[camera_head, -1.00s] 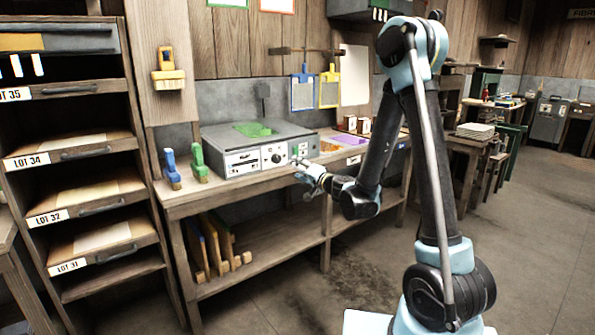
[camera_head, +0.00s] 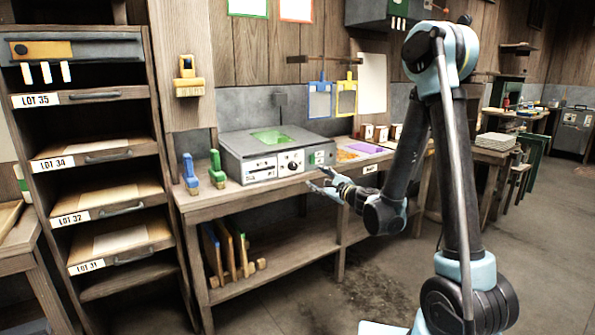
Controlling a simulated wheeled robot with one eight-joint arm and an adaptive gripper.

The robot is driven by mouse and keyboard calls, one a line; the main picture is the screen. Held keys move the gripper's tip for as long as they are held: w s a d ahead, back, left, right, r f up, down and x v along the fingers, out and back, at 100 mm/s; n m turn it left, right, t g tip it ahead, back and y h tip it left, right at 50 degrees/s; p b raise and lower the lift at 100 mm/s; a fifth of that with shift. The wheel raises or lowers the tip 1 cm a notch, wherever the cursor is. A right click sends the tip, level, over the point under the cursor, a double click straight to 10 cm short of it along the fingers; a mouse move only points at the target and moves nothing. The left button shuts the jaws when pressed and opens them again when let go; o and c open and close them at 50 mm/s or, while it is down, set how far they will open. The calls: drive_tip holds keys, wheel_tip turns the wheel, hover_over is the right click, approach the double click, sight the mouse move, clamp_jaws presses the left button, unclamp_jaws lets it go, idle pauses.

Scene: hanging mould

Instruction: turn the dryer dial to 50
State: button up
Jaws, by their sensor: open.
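The dryer (camera_head: 240,160) is a grey box with a green patch on top, standing on the wooden workbench. My gripper (camera_head: 318,185) is open and empty, in front of the bench and to the lower right of the dial. It is apart from the dryer, with its fingers pointing left towards the bench.
Blue and green brushes (camera_head: 217,170) stand on the bench left of the dryer. A rack of labelled drawers (camera_head: 100,160) is at the left. Orange and purple sheets (camera_head: 365,148) lie right of the dryer. The floor before the bench is clear.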

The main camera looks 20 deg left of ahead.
drive_tip(key=m, duration=0.9)
approach(295, 166)
drive_tip(key=x, duration=0.8)
drive_tip(key=shift+w+a, duration=0.15)
drive_tip(key=shift+a, duration=0.1)
drive_tip(key=c, duration=1.1)
